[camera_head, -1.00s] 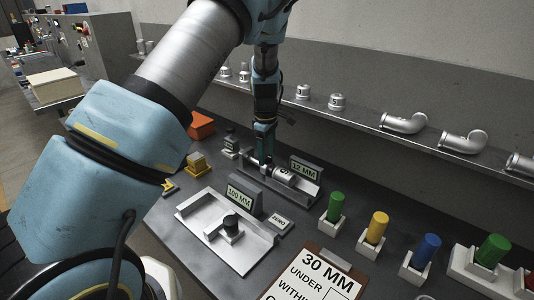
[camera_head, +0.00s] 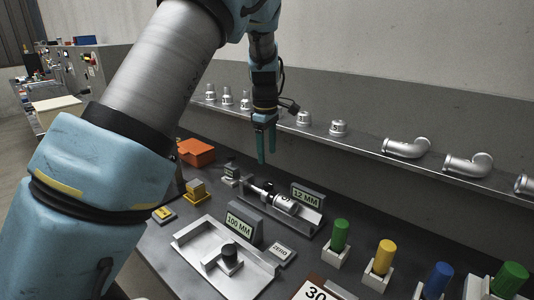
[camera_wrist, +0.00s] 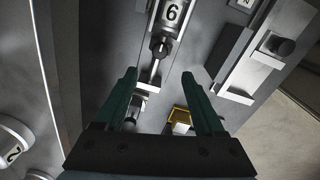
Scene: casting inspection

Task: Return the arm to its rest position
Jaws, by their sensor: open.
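My gripper (camera_head: 266,143) hangs from my arm above the bench, its green fingers pointing down. The fingers stand apart with nothing between them, as the wrist view (camera_wrist: 160,88) also shows. Below and to the right, a silver casting numbered 6 (camera_head: 285,204) lies on its side in the gauge with the 12 MM display (camera_head: 306,195). In the wrist view the casting (camera_wrist: 172,14) lies ahead of the fingertips, apart from them.
A shelf (camera_head: 365,142) with silver castings and elbow pipes runs behind my gripper. On the bench (camera_head: 350,215) stand a 100 MM gauge tray (camera_head: 190,237), an orange bin (camera_head: 196,152), and green, yellow and blue cylinders (camera_head: 384,257) in white holders. Space above the bench is free.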

